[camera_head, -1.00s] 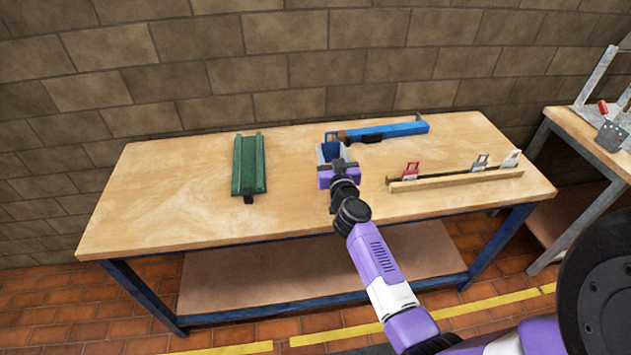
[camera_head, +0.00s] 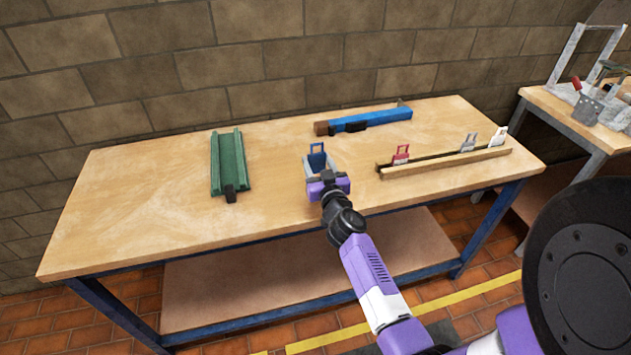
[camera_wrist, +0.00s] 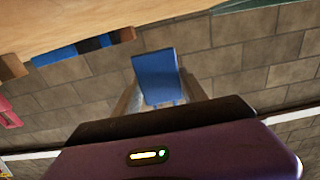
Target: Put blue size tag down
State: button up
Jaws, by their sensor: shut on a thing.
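The blue size tag (camera_head: 317,158) is held upright in my gripper (camera_head: 319,168), above the middle of the workbench. It also shows in the wrist view (camera_wrist: 156,77), between the two fingers of my gripper (camera_wrist: 160,100). The jaws are shut on it. The tag's lower part is hidden by the gripper body in the head view. How high the tag is above the bench top is hard to tell.
On the workbench (camera_head: 130,210) lie a green channel piece (camera_head: 228,163) at left, a blue bar (camera_head: 370,120) at the back, and a wooden rail (camera_head: 445,165) at right carrying a red tag (camera_head: 401,153), a grey tag (camera_head: 468,142) and a white tag (camera_head: 498,137). The bench's left and front areas are bare.

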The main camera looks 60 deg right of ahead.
jog(key=shift+f+b, duration=2.05)
jog(key=shift+f, duration=0.3)
jog(key=o, duration=1.4)
jog(key=shift+f, duration=0.1)
